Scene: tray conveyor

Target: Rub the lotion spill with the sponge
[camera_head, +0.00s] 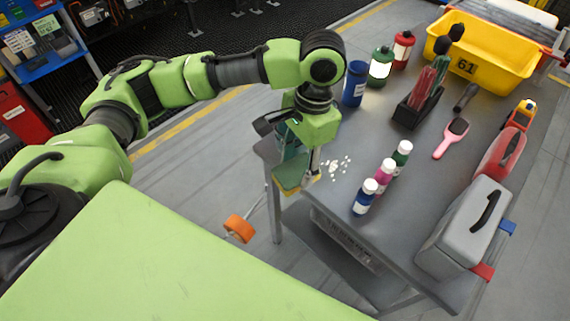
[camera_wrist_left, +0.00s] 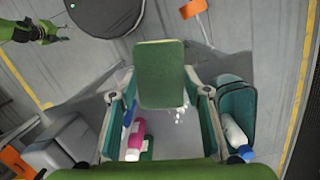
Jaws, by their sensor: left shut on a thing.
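My left gripper (camera_head: 312,172) points down at the near-left corner of the grey table. It is shut on a green sponge with a yellow layer (camera_head: 290,179). In the left wrist view the sponge (camera_wrist_left: 160,75) sits between the two fingertips. The lotion spill (camera_head: 340,167) is a patch of white blobs on the table, just right of the sponge. In the left wrist view part of the spill (camera_wrist_left: 181,115) shows beside the sponge; the rest is hidden. I cannot tell whether the sponge touches the table.
Blue, pink and green-capped bottles (camera_head: 384,174) stand right of the spill. A teal container (camera_wrist_left: 237,105) with a bottle is close beside the gripper.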

